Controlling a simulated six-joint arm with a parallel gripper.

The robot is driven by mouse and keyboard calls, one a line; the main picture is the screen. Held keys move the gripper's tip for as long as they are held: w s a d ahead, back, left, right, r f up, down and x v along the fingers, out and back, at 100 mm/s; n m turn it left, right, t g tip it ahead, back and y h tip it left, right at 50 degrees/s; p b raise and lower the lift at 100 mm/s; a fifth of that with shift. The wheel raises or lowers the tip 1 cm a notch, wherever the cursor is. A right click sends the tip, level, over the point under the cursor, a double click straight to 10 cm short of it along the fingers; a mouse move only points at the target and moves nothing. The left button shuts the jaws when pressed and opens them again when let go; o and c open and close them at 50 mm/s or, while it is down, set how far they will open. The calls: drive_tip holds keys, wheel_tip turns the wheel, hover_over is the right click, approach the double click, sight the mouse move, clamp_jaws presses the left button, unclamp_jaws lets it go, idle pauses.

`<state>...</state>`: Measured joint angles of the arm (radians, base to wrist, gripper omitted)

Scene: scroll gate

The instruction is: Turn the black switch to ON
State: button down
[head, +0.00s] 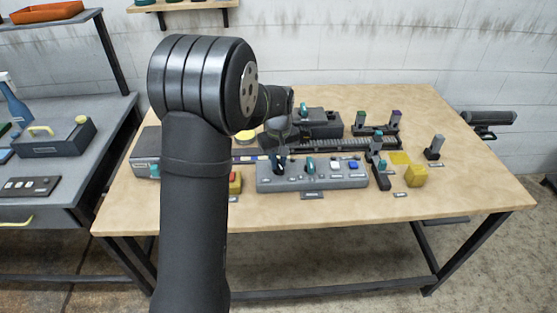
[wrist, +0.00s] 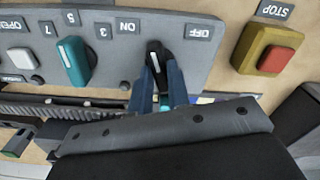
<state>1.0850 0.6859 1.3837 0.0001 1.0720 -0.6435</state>
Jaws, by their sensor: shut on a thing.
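The black switch (wrist: 155,52) sits on a grey control panel (wrist: 110,70) between an ON label on its left and an OFF label on its right, both upside down in the wrist view. Its white mark faces the top of that picture, between the labels; I cannot tell its exact setting. My gripper (wrist: 158,75) is shut on the black switch, with the fingers on either side of it. In the head view the panel (head: 345,181) lies at the table's front, and my gripper (head: 279,152) is over its left end, largely hiding the switch.
A teal numbered knob (wrist: 72,60) is next to the switch on the panel. A red and yellow STOP button (wrist: 272,52) stands on the other side. A dark rail (head: 340,145) runs behind the panel.

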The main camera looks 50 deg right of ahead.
drive_tip(key=n, duration=0.4)
drive_tip(key=shift+n, duration=0.4)
idle(0.4)
drive_tip(key=c, duration=1.4)
unclamp_jaws()
drive_tip(key=shift+o, duration=0.2)
wheel_tip(320, 180, up, 18)
drive_tip(key=shift+f, duration=0.25)
wheel_tip(320, 180, down, 18)
drive_tip(key=shift+r, duration=0.25)
